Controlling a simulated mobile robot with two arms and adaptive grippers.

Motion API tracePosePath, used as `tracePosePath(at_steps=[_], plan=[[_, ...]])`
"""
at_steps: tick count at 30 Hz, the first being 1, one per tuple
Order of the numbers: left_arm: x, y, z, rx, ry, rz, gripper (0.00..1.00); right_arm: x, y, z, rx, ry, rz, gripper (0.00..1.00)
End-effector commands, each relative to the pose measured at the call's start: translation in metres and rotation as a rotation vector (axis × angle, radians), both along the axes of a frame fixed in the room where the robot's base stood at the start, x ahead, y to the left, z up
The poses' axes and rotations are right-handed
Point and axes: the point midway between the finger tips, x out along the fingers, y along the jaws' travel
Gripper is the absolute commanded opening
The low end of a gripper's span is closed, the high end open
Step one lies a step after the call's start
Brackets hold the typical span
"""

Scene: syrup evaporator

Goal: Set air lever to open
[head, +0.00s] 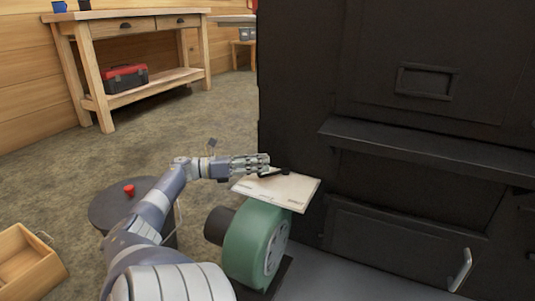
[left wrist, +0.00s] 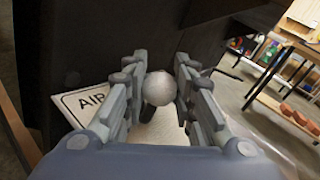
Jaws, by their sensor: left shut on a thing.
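The air lever shows in the left wrist view as a round pale grey knob (left wrist: 158,89) with a dark stem below it. My left gripper (left wrist: 159,76) has one finger on each side of the knob and is shut on it. The white plate (left wrist: 82,102) marked "AIR" lies beneath the lever. In the head view my left gripper (head: 264,164) reaches from the left to the plate (head: 290,190), beside the black evaporator (head: 350,160). A short dark part of the lever (head: 273,174) shows there; the knob is hidden by the fingers. My right gripper is not in view.
A green blower (head: 250,245) stands just below the plate. The black evaporator fills the right side, with a metal handle (head: 460,269) low on it. A wooden workbench (head: 140,24) with a red toolbox (head: 125,78) stands back left. A wooden crate (head: 30,262) lies front left.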

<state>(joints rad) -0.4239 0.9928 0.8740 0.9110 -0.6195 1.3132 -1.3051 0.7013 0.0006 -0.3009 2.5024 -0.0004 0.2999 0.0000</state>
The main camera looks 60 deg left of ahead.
Motion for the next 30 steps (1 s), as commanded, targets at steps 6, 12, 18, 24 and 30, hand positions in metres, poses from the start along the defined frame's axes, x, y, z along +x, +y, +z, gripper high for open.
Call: tracePosePath(at_steps=[6, 12, 18, 24, 30], plan=[[-0.001, 0.001, -0.001, 0.001, 0.003, 0.003, 0.0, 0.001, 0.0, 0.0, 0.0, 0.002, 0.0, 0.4], [-0.001, 0.001, -0.001, 0.0, 0.003, 0.003, 0.47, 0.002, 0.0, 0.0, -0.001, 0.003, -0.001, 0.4], [0.0, 0.001, -0.001, 0.0, 0.002, 0.002, 0.47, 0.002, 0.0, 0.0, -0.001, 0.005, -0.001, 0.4], [-0.004, 0.002, -0.001, 0.0, 0.002, 0.003, 0.47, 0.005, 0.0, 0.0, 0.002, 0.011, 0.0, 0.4], [-0.034, 0.012, -0.001, -0.001, 0.004, 0.006, 0.47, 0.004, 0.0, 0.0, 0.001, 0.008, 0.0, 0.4]])
